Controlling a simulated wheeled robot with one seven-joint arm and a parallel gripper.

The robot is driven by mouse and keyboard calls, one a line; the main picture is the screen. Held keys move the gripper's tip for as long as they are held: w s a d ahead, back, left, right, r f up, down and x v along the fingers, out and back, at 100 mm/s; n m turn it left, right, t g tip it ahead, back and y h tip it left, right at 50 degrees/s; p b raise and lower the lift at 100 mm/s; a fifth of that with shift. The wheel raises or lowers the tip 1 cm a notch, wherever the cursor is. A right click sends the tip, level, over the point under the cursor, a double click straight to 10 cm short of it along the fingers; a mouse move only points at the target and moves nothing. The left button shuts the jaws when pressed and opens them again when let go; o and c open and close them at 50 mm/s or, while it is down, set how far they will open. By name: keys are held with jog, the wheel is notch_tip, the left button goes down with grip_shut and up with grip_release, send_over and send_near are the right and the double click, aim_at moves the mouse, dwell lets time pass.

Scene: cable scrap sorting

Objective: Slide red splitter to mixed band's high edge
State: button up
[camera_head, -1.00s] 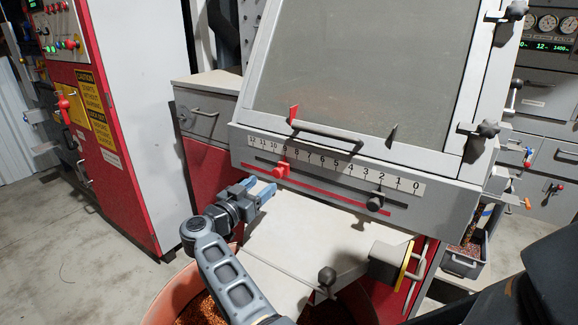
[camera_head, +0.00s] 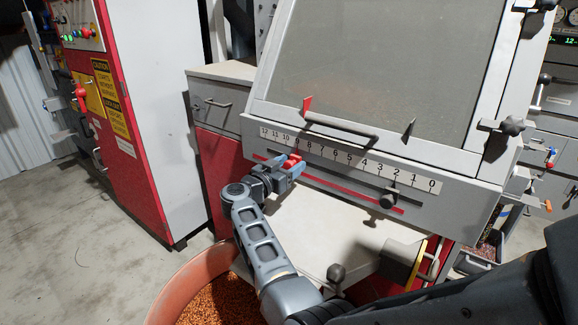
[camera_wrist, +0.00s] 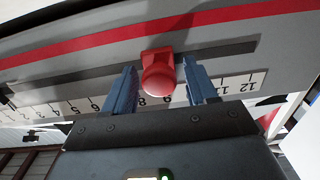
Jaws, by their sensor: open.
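The red splitter knob (camera_head: 291,161) sits in a slot on the front panel, below about the 9 of the number scale (camera_head: 350,160). In the wrist view the red knob (camera_wrist: 160,75) lies between the two blue fingers. My gripper (camera_head: 289,168) is open around it, and the wrist view shows the gripper (camera_wrist: 163,82) with a gap on either side of the knob. A red stripe (camera_head: 345,188) runs along the slot. A red pointer (camera_head: 307,105) stands above the scale on the deck edge. No label for the mixed band is readable.
A black knob (camera_head: 387,200) sits in the same slot near the 2, with a dark pointer (camera_head: 409,128) above. A bar handle (camera_head: 341,128) projects above the scale. An orange tub (camera_head: 190,290) of granules stands below. A red and grey cabinet (camera_head: 140,120) is at left.

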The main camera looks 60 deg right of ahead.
grip_shut()
dwell(0.4)
jog(key=shift+s, duration=0.1)
jog(key=shift+s+r+p, duration=0.15)
jog(key=shift+s+p, duration=0.1)
jog(key=shift+p, duration=0.35)
jog(key=s+p, duration=0.5)
jog(key=p, duration=0.1)
jog(key=shift+s+a+r, duration=0.1)
jog(key=shift+s+a, duration=0.15)
jog(key=shift+s, duration=0.15)
jog(key=shift+s+p, duration=0.55)
jog(key=shift+s, duration=0.15)
jog(key=shift+s+f, duration=0.3)
jog(key=shift+f, duration=0.05)
